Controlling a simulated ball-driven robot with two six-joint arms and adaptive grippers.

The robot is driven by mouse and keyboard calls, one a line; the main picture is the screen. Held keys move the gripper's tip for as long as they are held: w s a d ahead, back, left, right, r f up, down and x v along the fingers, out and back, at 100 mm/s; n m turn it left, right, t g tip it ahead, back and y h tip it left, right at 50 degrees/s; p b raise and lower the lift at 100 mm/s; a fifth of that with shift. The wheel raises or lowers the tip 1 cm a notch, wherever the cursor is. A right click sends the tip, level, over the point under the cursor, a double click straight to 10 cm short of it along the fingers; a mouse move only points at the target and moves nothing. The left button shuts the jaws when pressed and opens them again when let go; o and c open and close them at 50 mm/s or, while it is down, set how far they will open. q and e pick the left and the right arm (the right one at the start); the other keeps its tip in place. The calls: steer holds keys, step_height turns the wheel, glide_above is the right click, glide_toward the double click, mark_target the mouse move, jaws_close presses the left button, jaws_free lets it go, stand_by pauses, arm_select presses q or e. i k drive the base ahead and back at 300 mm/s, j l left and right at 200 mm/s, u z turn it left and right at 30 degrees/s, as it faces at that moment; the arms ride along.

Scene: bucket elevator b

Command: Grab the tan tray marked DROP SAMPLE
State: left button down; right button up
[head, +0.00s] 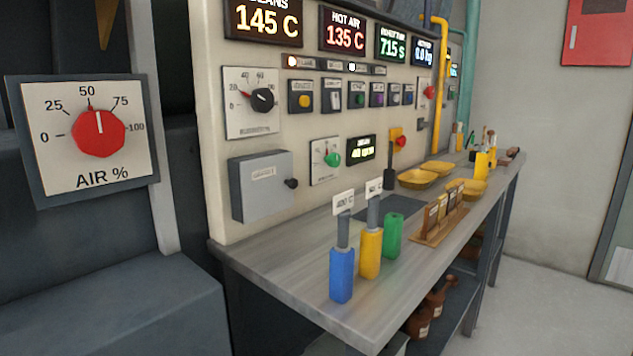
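Several shallow yellow-tan trays rest on the counter's middle part: a near-left tray (418,179), a back tray (438,167) and a right tray (467,187) close to the front edge. No DROP SAMPLE lettering can be read on any of them, so I cannot tell which one bears that mark. The trays look small and distant. Neither of my grippers shows in the head view.
On the counter (300,270) stand blue (342,275), yellow (371,253) and green (392,235) cylinders and a wooden rack (432,237). A control panel (290,130) rises behind. An air dial (88,140) is at left. Floor (540,310) at right is clear.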

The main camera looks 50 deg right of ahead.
mark_target(413, 179)
steer(key=z, duration=2.25)
steer(key=l+u, duration=0.1)
steer(key=u, duration=0.65)
steer(key=i+l+u, duration=0.1)
steer(key=l+u, duration=0.6)
steer(key=l, duration=0.25)
steer(key=l+u, duration=0.35)
steer(key=l, duration=0.2)
steer(key=i, duration=0.05)
